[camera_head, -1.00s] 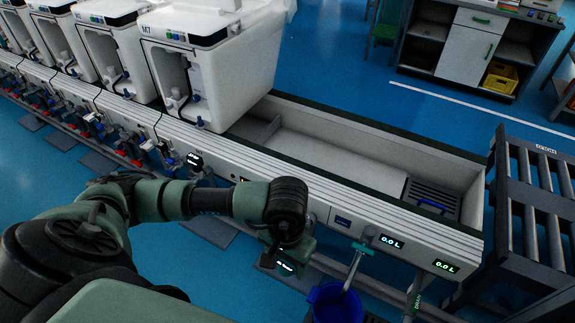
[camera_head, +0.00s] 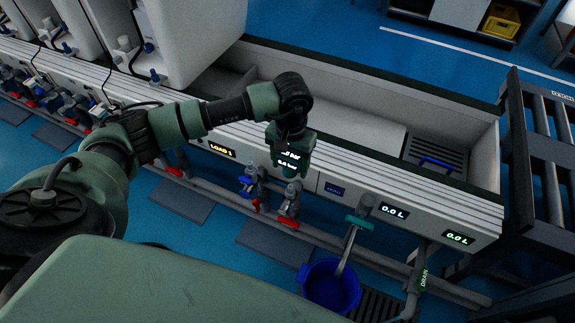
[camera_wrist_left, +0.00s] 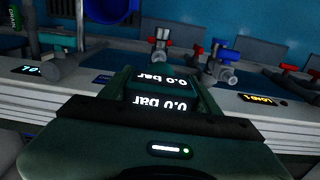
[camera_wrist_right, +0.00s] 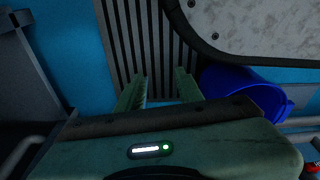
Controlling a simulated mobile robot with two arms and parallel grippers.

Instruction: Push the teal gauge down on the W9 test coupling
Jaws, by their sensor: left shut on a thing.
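My left gripper (camera_head: 292,143) is shut on the teal gauge (camera_head: 289,165), whose lit display shows bar readings. In the left wrist view the gauge (camera_wrist_left: 165,82) sits between the fingers with two lit bar displays. In the head view the gauge overlaps the bench front, above a blue-handled valve (camera_head: 250,184) and a red-handled valve (camera_head: 290,203). No W9 label is readable, so I cannot tell which fitting is the coupling, or whether the gauge touches one. My right gripper (camera_wrist_right: 160,88) is open and empty in the right wrist view, above a dark grate.
The long white bench (camera_head: 375,195) has an open trough behind its front edge. A blue bucket (camera_head: 331,287) stands on the floor below a spout. A dark rack (camera_head: 540,170) is at the right, and white toilet units stand at the left.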

